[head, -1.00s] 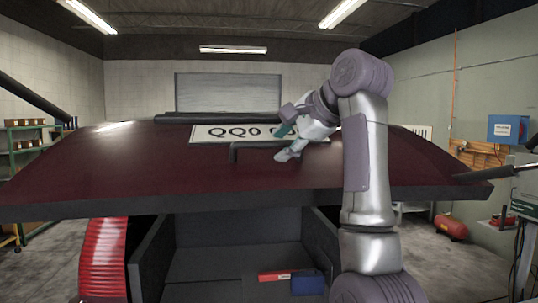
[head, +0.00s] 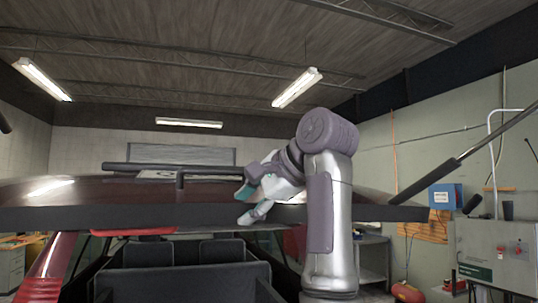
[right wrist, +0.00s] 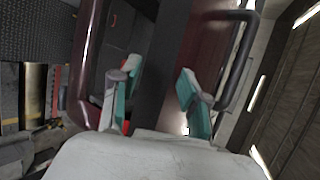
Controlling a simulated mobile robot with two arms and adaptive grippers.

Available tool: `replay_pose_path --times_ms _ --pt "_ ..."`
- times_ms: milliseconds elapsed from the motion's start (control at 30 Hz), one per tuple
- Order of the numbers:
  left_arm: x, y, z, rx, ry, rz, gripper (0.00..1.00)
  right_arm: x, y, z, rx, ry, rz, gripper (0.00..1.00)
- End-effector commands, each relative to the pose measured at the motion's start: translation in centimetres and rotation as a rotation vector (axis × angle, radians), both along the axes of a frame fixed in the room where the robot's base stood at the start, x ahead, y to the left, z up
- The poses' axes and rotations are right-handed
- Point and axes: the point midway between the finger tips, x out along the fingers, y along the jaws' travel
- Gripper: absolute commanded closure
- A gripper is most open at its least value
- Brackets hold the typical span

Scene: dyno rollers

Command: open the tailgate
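The dark red tailgate (head: 70,192) is raised and lies nearly level across the head view, seen almost edge-on with its dark edge (head: 120,219) facing me. A black bar handle (head: 180,178) stands out on its top side, beside the foreshortened plate. My right gripper (head: 247,203) is at the tailgate's near edge, right of the handle, with its teal fingers apart. In the right wrist view, the open fingers (right wrist: 160,92) have the dark edge strip between or beyond them; contact cannot be told. The handle (right wrist: 238,60) is outside them. My left gripper is out of view.
A gas strut (head: 440,172) slants up at the right. Below the tailgate are the open cargo space and dark seats (head: 148,253). A blue box (head: 445,196) hangs on the right wall, near a grey cabinet (head: 490,250). Ceiling space above is clear.

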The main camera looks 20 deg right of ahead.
Motion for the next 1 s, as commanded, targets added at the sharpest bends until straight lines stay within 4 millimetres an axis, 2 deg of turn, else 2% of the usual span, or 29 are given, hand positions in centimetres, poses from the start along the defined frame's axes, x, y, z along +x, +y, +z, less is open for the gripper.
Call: replay_pose_path --times_ms 1000 --pt "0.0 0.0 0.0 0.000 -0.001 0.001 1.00 -0.4 -2.8 6.7 0.000 -0.001 0.000 0.57"
